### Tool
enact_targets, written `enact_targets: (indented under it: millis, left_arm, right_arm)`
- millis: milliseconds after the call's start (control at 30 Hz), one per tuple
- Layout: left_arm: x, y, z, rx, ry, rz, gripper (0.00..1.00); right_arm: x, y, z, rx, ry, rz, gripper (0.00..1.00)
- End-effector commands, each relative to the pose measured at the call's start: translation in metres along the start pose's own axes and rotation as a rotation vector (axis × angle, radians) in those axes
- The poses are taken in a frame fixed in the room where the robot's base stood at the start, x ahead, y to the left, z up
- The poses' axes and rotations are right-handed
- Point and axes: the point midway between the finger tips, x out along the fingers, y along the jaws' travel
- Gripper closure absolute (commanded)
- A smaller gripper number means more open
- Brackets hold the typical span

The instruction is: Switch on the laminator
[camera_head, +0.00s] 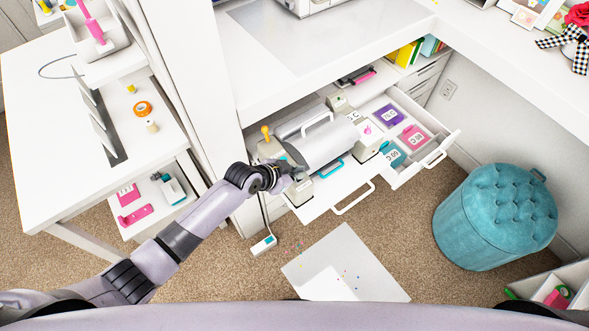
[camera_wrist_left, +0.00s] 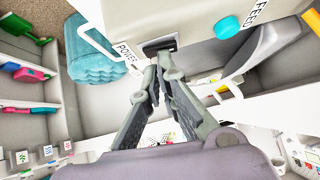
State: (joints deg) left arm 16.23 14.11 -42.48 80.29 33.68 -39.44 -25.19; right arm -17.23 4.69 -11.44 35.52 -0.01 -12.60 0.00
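The laminator (camera_head: 322,148) has a grey rounded body with a white handle on top and sits on a pulled-out white shelf. In the left wrist view its pale panel (camera_wrist_left: 190,18) fills the top. That panel has a POWER label (camera_wrist_left: 125,52), a dark switch (camera_wrist_left: 160,45) and a round blue button (camera_wrist_left: 227,27) by a FEED label. My left gripper (camera_head: 292,176) is at the laminator's near left side. In the left wrist view its fingertips (camera_wrist_left: 159,66) are together just below the switch; I cannot tell whether they touch it. My right gripper is out of view.
An open drawer (camera_head: 447,143) with coloured packs is right of the laminator. A teal stool (camera_head: 495,217) stands at the right. A small white device (camera_head: 264,245) on a cord and a white sheet (camera_head: 345,262) are on the carpet. A white desk (camera_head: 50,130) is left.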

Motion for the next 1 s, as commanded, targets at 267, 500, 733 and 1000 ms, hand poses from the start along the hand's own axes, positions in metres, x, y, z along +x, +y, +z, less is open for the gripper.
enact_targets:
  millis: [267,500,733,1000]
  left_arm:
    - [0.001,0.003,0.004,-0.003,-0.009,0.006,1.0]
    - [-0.016,0.0,-0.018,-0.003,-0.005,0.002,1.0]
    - [-0.044,0.0,-0.028,-0.002,-0.002,-0.002,1.0]
    - [-0.091,0.003,-0.029,-0.002,0.0,-0.004,1.0]
  right_arm:
    - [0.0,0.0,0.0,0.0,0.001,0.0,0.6]
    - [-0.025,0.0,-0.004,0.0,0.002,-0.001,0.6]
    - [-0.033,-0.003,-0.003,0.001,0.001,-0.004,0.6]
    - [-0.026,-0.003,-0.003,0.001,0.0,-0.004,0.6]
